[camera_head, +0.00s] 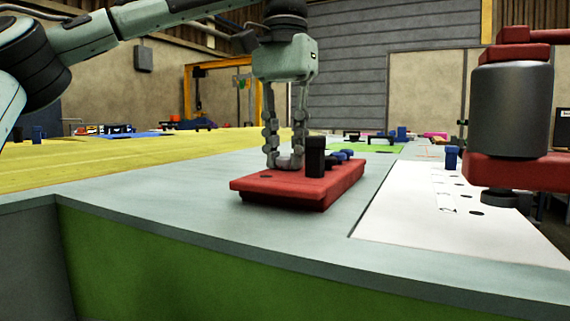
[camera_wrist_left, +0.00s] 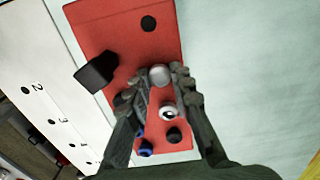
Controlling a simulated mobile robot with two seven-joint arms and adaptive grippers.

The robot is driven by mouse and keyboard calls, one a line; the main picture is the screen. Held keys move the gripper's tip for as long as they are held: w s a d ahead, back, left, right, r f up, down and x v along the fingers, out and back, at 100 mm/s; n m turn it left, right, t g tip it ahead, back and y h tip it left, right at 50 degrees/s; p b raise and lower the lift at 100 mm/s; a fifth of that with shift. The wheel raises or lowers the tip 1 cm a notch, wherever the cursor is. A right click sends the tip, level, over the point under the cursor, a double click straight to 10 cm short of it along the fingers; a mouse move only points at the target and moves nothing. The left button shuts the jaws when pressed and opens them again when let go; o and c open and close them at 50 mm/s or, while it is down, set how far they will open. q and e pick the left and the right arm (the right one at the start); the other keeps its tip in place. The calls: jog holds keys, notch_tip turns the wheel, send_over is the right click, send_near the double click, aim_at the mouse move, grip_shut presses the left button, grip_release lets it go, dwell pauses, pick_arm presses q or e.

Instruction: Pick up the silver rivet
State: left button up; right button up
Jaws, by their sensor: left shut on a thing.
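The silver rivet (camera_wrist_left: 159,76) shows as a round silver head between the fingertips of my left gripper (camera_wrist_left: 160,82) in the left wrist view. It stands over the red block (camera_wrist_left: 122,38). My left gripper (camera_head: 284,165) reaches straight down onto the red block (camera_head: 262,186) in the head view, and it is shut on the silver rivet. The fingers hide the rivet in the head view, and I cannot tell whether it is clear of its hole. A second silver piece with a dark centre (camera_wrist_left: 169,113) sits closer to my palm. My right gripper is not in view.
A black upright block (camera_head: 315,157) and blue pieces (camera_head: 345,154) stand on the red block beside the fingers. A white sheet with holes (camera_head: 440,220) lies to the right, under a red fixture with a grey cylinder (camera_head: 511,108). The grey tabletop in front is clear.

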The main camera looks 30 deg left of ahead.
aim_at(286, 156)
pick_arm(q)
jog(key=shift+r, duration=0.55)
notch_tip(286, 156, up, 4)
jog(key=shift+d+f+p, duration=0.1)
jog(key=shift+p, duration=1)
jog(key=s+d+r+p, duration=0.2)
jog(key=s+d+r, duration=0.4)
jog(key=d, duration=0.3)
jog(key=shift+s, duration=0.55)
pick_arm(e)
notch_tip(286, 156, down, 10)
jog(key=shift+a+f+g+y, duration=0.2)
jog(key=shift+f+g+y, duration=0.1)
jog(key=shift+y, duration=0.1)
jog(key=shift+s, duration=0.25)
